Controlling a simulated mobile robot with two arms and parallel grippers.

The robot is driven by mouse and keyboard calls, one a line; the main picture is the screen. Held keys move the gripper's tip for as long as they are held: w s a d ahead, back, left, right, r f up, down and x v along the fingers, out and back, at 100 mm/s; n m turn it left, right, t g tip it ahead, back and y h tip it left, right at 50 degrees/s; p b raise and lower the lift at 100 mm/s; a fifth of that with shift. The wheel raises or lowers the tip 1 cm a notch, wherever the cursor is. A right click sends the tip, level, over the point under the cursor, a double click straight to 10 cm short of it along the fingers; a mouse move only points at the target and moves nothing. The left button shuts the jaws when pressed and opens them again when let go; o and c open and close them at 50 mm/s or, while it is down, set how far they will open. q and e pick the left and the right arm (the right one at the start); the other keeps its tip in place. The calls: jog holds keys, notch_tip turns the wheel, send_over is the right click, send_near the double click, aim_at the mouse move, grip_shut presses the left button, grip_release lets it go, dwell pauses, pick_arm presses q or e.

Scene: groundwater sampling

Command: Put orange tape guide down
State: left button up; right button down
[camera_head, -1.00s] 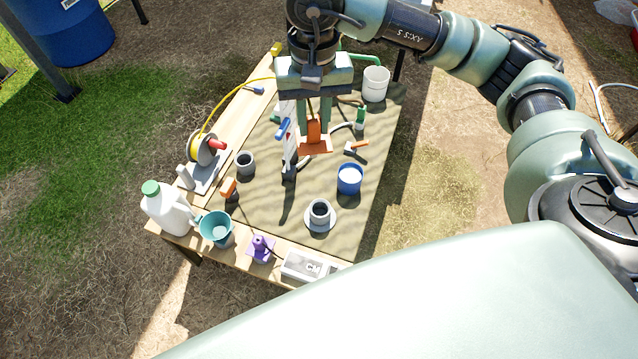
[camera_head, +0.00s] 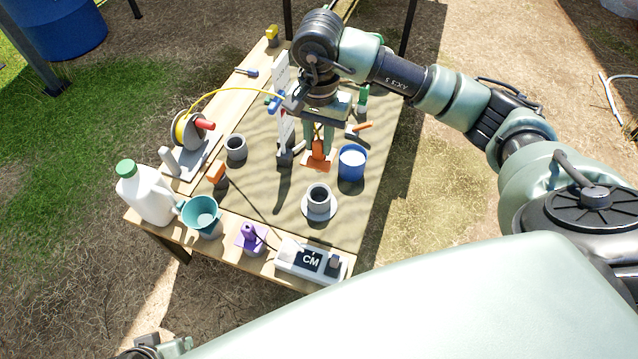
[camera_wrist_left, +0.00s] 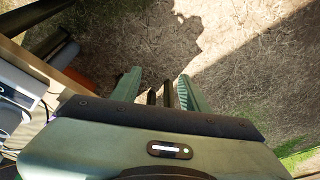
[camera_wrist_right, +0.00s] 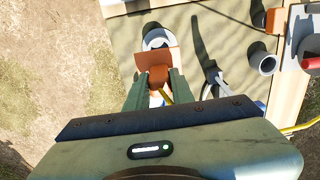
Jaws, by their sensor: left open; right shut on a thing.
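The orange tape guide (camera_head: 318,152), a small block on a flat plate, is held upright over the green mat (camera_head: 262,215). It is between the white upright post (camera_head: 281,90) and the blue cup (camera_head: 351,168). My right gripper (camera_head: 319,138) is shut on its upper part, pointing down. In the right wrist view the guide (camera_wrist_right: 157,60) sits between the fingertips, its plate overlapping the white saucer and cup behind. I cannot tell whether the plate touches the mat. My left gripper (camera_wrist_left: 158,90) is open and empty, above bare ground beside the table.
A tape reel (camera_head: 188,130) stands left, its yellow tape arching to the post. A grey cup (camera_head: 235,148), a cup on a saucer (camera_head: 318,209) and a teal jug (camera_head: 201,217) stand nearby. A white jug (camera_head: 148,195) and a CM meter (camera_head: 311,260) line the near edge.

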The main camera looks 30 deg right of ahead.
aim_at(319, 164)
notch_tip(319, 164, down, 8)
jog(key=shift+r+b, duration=0.25)
jog(key=shift+b, duration=0.3)
notch_tip(319, 164, down, 2)
jog(key=shift+f, duration=0.2)
pick_arm(q)
jog(key=shift+s+b+v, duration=0.2)
jog(key=shift+b+v, duration=0.4)
jog(key=shift+v, duration=0.4)
pick_arm(e)
notch_tip(319, 164, down, 5)
jog(key=shift+r, duration=0.1)
pick_arm(q)
jog(key=shift+w+f, duration=0.1)
pick_arm(e)
jog(key=c, duration=1.2)
grip_release()
pick_arm(q)
jog(key=shift+w, duration=0.2)
